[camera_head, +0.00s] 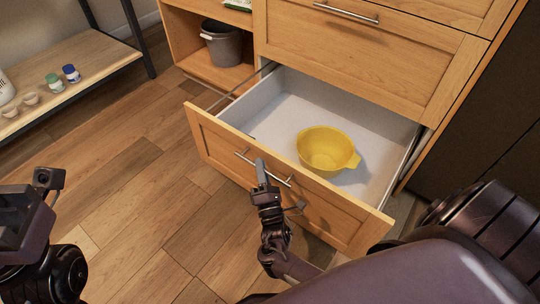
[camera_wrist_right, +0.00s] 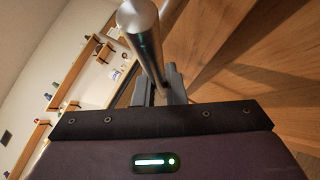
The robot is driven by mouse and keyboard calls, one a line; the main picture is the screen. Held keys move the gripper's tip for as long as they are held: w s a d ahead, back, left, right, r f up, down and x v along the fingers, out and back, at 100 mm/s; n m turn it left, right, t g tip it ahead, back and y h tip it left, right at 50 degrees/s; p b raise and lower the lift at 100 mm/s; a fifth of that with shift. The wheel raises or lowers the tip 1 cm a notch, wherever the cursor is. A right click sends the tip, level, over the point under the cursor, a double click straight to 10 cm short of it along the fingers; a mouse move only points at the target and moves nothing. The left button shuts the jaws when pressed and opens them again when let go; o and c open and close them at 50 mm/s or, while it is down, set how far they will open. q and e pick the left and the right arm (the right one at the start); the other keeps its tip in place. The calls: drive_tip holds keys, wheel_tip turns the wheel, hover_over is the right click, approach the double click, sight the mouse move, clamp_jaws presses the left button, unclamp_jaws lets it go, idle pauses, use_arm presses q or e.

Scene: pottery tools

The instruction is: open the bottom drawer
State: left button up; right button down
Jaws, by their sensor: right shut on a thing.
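The bottom drawer (camera_head: 215,140) is pulled well out of the wooden cabinet, and its pale interior shows. Its metal bar handle (camera_head: 282,182) runs across the middle of the drawer front. My right gripper (camera_head: 262,172) is at this handle and shut on it. In the right wrist view the handle (camera_wrist_right: 141,35) passes between the fingers (camera_wrist_right: 160,88). A yellow bowl with side grips (camera_head: 326,150) sits inside the drawer. Part of my left arm shows at the left edge of the head view, but its fingers do not show.
The drawer above (camera_head: 360,60) is shut. A grey bucket (camera_head: 223,45) stands in an open cubby left of the drawer. A low shelf (camera_head: 85,65) at the far left holds small jars and cups. The wooden floor (camera_head: 130,180) left of the drawer is clear.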

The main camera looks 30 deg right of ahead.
drive_tip(key=s+a, duration=0.4)
drive_tip(key=a, duration=0.5)
drive_tip(key=shift+a+p, duration=0.25)
drive_tip(key=shift+p, duration=0.15)
drive_tip(key=shift+f, duration=0.1)
drive_tip(key=c, duration=1.8)
unclamp_jaws()
drive_tip(key=shift+o, duration=0.2)
